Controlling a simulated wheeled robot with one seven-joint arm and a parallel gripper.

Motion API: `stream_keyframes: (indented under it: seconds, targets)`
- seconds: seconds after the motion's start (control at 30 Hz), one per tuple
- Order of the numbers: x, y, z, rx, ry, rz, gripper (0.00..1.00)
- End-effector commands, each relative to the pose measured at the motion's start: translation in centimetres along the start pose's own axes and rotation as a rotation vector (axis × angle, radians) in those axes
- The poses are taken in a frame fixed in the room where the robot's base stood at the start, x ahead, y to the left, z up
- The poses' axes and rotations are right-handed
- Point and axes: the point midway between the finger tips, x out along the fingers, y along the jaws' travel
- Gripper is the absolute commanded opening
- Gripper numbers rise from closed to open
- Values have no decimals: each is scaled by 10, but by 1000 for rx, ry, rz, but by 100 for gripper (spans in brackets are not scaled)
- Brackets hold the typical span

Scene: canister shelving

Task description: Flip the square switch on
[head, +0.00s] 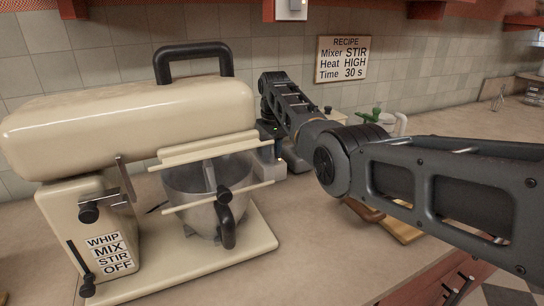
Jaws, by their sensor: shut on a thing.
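I cannot pick out a square switch for certain. A small white wall box (291,9) with a dark spot on its face shows at the top edge, cut off by the frame. A grey unit with a small green light (268,131) stands behind the right end of the mixer, partly hidden. My arm comes in from the right, bends at a dark elbow and reaches to the back, behind the mixer's right end. My gripper's fingertips do not show, so what they touch or hold is hidden.
A large cream stand mixer (130,122) with a metal bowl (190,182) fills the left. Its label reads WHIP, MIX, STIR, OFF. A recipe sign (341,59) hangs on the tiled wall. A wooden board (402,229) lies partly under my arm. The counter's front middle (310,262) is clear.

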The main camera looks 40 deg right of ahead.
Motion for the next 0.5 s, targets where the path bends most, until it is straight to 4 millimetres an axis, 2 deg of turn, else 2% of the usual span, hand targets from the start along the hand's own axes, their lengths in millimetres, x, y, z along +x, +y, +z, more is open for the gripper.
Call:
stream_keyframes:
  seconds: [0.43, 0.47, 0.5]
  targets:
    - [0, 0, 0, 0, -21, 1, 0]
    - [0, 0, 0, 0, -21, 0, 32]
    - [0, 0, 0, 0, -21, 0, 35]
